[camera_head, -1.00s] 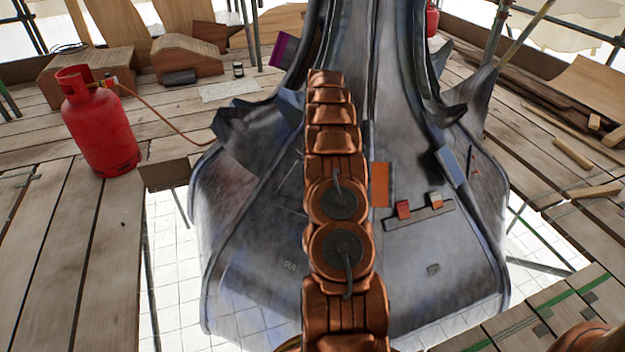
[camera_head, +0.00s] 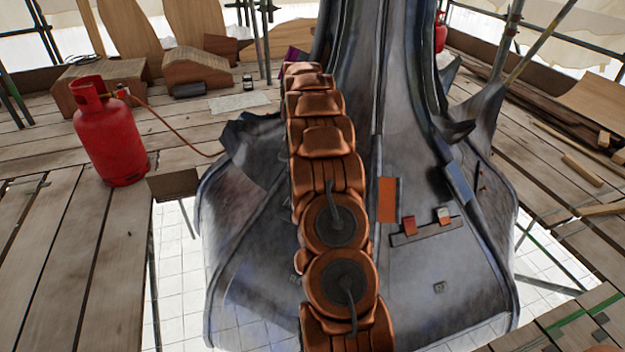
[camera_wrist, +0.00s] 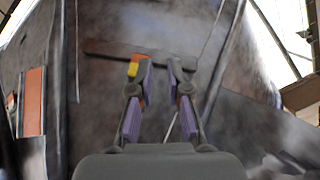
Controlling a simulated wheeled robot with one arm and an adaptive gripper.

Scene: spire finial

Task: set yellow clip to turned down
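The yellow clip (camera_wrist: 133,69) shows in the wrist view as a small yellow and orange piece at a dark bar (camera_wrist: 105,48) on the grey metal face. It sits just left of my gripper's left finger, which partly hides it; I cannot tell whether they touch. My gripper (camera_wrist: 161,68) has its two fingers apart with a gap between them, and nothing shows held there.
The grey spire (camera_head: 470,285) fills the middle. On its face are an orange panel (camera_head: 387,200) and a rail with a red clip (camera_head: 409,226) and a pale-and-orange clip (camera_head: 443,216). A red gas cylinder (camera_head: 110,140) with a hose stands left on planks. Open gaps surround the spire's base.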

